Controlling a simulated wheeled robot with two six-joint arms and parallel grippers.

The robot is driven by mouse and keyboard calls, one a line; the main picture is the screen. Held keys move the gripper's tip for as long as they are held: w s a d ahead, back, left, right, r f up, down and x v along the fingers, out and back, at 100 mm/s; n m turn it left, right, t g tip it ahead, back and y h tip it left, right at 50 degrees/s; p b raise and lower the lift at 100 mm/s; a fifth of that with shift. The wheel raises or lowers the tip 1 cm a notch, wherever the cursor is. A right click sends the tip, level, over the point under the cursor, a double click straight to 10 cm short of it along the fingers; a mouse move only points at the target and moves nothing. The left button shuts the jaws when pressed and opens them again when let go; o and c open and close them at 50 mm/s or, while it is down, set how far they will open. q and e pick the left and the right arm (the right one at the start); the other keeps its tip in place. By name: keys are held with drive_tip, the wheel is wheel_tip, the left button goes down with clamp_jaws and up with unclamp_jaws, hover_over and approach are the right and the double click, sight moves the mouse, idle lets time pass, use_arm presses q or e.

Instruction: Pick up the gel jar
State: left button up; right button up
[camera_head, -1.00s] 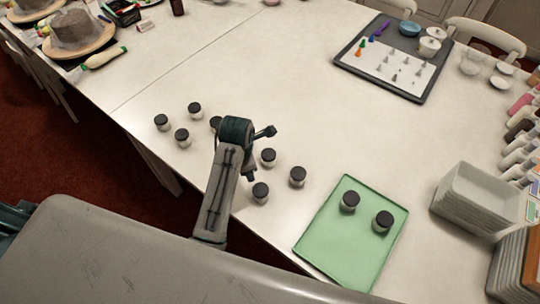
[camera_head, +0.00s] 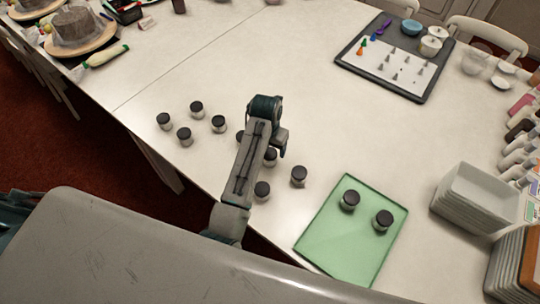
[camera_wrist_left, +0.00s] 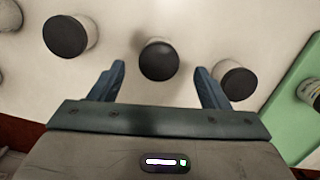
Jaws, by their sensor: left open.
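Several small gel jars with black lids and pale bodies stand on the white table. Some are in a loose group at the left, including one jar (camera_head: 218,123). Others stand by my arm: one jar (camera_head: 269,158) is partly behind the gripper, with one (camera_head: 262,191) and one (camera_head: 299,176) nearby. My left gripper (camera_head: 277,143) is above this group, pointing down. In the left wrist view its fingers (camera_wrist_left: 160,70) are spread and empty, with one jar lid (camera_wrist_left: 159,60) framed between them, seemingly below. Another jar (camera_wrist_left: 68,36) shows to the left and one (camera_wrist_left: 235,80) to the right.
A green mat (camera_head: 335,245) holds two more jars (camera_head: 349,200) (camera_head: 383,220). Stacked white trays (camera_head: 480,195) stand at the right. A dark-rimmed tray (camera_head: 345,62) with piping tips lies at the back. The middle of the table is clear.

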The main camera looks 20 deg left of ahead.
sight(270, 153)
use_arm(q)
drive_tip(key=f+p, duration=0.1)
drive_tip(key=f, duration=0.3)
drive_tip(key=shift+w+f+p, duration=0.15)
drive_tip(key=shift+w+p, duration=0.05)
drive_tip(key=shift+p, duration=0.1)
drive_tip(key=shift+f, duration=0.3)
drive_tip(key=shift+c, duration=0.7)
drive_tip(key=c, duration=1)
